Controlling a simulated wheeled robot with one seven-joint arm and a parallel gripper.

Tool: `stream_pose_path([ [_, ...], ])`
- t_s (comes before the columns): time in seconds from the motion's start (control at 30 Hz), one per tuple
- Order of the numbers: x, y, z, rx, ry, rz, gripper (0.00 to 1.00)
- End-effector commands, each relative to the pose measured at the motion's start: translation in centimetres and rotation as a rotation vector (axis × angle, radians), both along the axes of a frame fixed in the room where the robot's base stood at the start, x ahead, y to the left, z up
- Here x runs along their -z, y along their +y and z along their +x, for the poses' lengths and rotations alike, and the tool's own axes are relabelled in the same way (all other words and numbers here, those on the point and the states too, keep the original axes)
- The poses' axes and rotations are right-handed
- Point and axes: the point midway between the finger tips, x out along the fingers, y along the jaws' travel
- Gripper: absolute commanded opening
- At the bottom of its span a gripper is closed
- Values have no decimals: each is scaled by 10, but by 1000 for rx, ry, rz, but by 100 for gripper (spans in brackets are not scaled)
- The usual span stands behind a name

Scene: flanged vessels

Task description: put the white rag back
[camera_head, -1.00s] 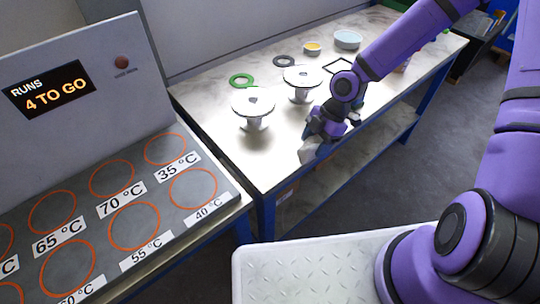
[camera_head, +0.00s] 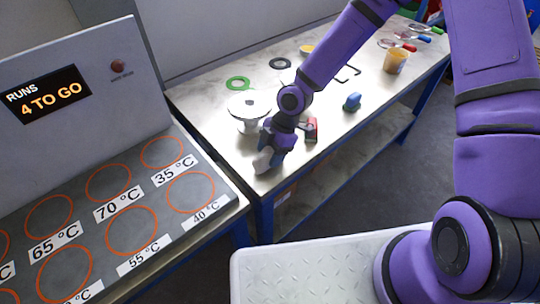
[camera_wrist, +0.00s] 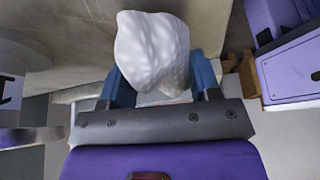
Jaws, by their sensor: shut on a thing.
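My gripper (camera_head: 270,152) is shut on the white rag (camera_head: 262,161), above or at the near edge of the workbench, just in front of a white flanged vessel (camera_head: 250,104). In the wrist view the rag (camera_wrist: 152,50) is a bulky white lump between the two blue fingers of my gripper (camera_wrist: 160,85). I cannot tell whether the rag touches the bench top. A second vessel is mostly hidden behind my arm.
A green ring (camera_head: 238,83), a dark ring (camera_head: 279,62) and an amber jar (camera_head: 396,61) sit farther back. A heater panel (camera_head: 110,215) fills the left.

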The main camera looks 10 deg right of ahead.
Motion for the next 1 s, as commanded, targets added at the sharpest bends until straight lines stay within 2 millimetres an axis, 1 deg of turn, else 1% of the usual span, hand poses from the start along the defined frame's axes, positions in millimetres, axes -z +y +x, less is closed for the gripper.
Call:
stream_pose_path([
  [0.03, 8, 1, -1, -2, 2, -1, 35],
  [0.13, 16, 0, 0, -1, 0, 0, 35],
  [0.43, 18, 0, 0, 0, 0, 0, 35],
  [0.47, 18, 0, 0, 0, 0, 0, 59],
  [0.5, 18, 0, 0, 0, 0, 0, 69],
  [0.57, 18, 0, 0, 0, 0, 0, 82],
  [0.83, 17, 0, 0, 0, 0, 0, 83],
  [1.0, 10, -3, 2, 0, -1, 0, 83],
])
